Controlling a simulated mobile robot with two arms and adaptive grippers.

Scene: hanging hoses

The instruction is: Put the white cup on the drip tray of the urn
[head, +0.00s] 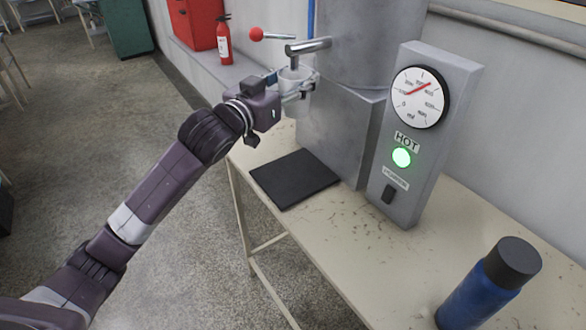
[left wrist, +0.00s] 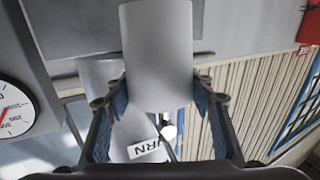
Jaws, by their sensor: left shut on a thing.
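The white cup (head: 290,77) is held in my left gripper (head: 298,86), just below the metal tap of the urn (head: 345,125). My left gripper is shut on the cup, and its fingers hide part of it. In the left wrist view, the cup (left wrist: 158,55) is a pale cylinder between the two fingers (left wrist: 162,98). The drip tray (head: 295,178) looks to be the flat black square on the table in front of the urn. It is bare, and the cup is above its level and apart from it. My right gripper is not in view.
The tap has a red-knobbed lever (head: 256,34). A grey panel (head: 432,130) with a dial and lit green lamp stands right of the urn. A blue bottle (head: 478,295) stands at the table's front right. The tabletop (head: 360,255) between is clear.

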